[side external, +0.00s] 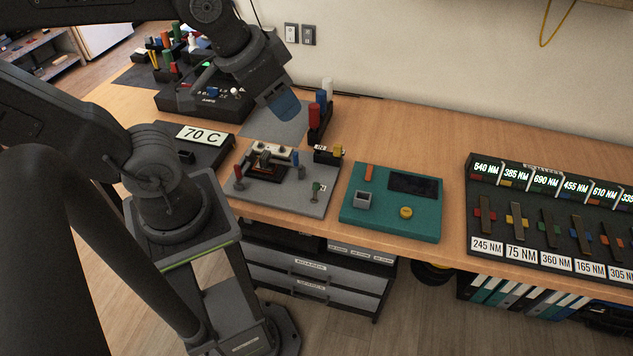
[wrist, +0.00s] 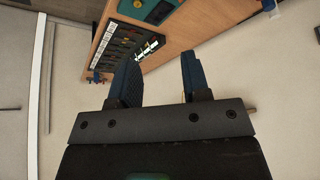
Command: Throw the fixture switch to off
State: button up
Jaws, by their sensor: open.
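No part in view is legibly marked as the fixture switch, so I cannot tell which one it is. A grey fixture plate (side external: 310,203) on the bench carries a brown block, small posts and a light bar. A teal panel (side external: 420,222) beside it has an orange lever (side external: 368,173), a grey square part (side external: 363,200) and a yellow knob (side external: 406,212). My gripper (side external: 284,106) is in the air above the back of the bench, behind the grey plate. In the wrist view my gripper (wrist: 160,78) has its blue fingers apart, with nothing between them.
A black rack (side external: 480,175) with labelled tools is at the right; it also shows in the wrist view (wrist: 122,42). A red-and-blue holder (side external: 318,118) stands close beside my gripper. A "70 C" box (side external: 205,135) is at left. Bare bench lies behind the teal panel.

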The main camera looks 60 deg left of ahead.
jog(key=w+a+f+n+g, duration=0.2)
jog(key=w+a+f+g, duration=0.35)
jog(key=w, duration=0.35)
jog(key=n+g+h, duration=0.3)
jog(key=g+h, duration=0.1)
send_near(316, 183)
jog(key=shift+t, duration=0.25)
jog(key=x, duration=1)
jog(key=shift+s+d, duration=0.15)
jog(key=shift+s, duration=0.1)
jog(key=shift+c, duration=0.4)
grip_shut()
